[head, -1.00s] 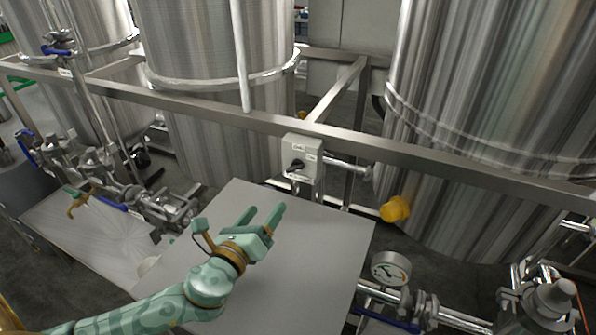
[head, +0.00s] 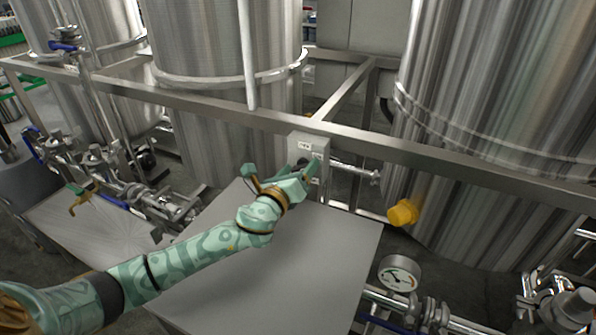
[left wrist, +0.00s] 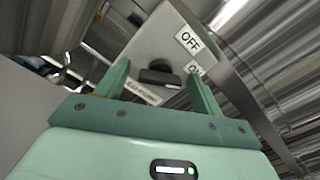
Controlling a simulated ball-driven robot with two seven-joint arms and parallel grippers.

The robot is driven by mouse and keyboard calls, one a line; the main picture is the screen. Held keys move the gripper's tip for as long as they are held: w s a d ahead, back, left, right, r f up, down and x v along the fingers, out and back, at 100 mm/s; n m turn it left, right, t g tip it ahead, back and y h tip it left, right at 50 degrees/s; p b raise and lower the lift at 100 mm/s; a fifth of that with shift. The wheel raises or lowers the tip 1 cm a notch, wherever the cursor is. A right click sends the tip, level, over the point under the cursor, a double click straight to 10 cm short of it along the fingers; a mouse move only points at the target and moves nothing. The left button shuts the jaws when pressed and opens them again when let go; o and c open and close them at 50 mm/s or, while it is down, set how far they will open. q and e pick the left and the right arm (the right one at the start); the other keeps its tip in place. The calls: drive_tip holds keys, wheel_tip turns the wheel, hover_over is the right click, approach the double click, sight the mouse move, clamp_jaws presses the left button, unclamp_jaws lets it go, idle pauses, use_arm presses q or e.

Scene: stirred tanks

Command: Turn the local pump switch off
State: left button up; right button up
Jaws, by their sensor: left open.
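The local pump switch is a grey box (head: 309,144) fixed at the frame rail above the metal table. In the left wrist view its pale face (left wrist: 160,38) carries a black rotary knob (left wrist: 160,75), an "OFF" label (left wrist: 189,40) and a second, partly hidden label below it. My left gripper (head: 310,168) is right at the box front and hides much of its lower part in the head view. In the left wrist view the open fingers (left wrist: 161,84) stand on either side of the knob, apart from it in the picture. Contact cannot be told. My right gripper is out of view.
A horizontal steel rail (head: 400,150) runs behind and beside the box. The flat metal table (head: 290,270) below is clear. A yellow cap (head: 402,212) and a pressure gauge (head: 399,274) are to the right. Large steel tanks stand behind.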

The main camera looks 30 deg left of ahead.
use_arm(q)
drive_tip(key=c, duration=1)
drive_tip(key=shift+n, duration=0.3)
drive_tip(key=n+p, duration=0.1)
drive_tip(key=n, duration=0.4)
drive_tip(key=n+p, duration=0.2)
drive_tip(key=n, duration=0.4)
drive_tip(key=shift+f, duration=0.1)
drive_tip(key=shift+n, duration=0.3)
drive_tip(key=o, duration=1)
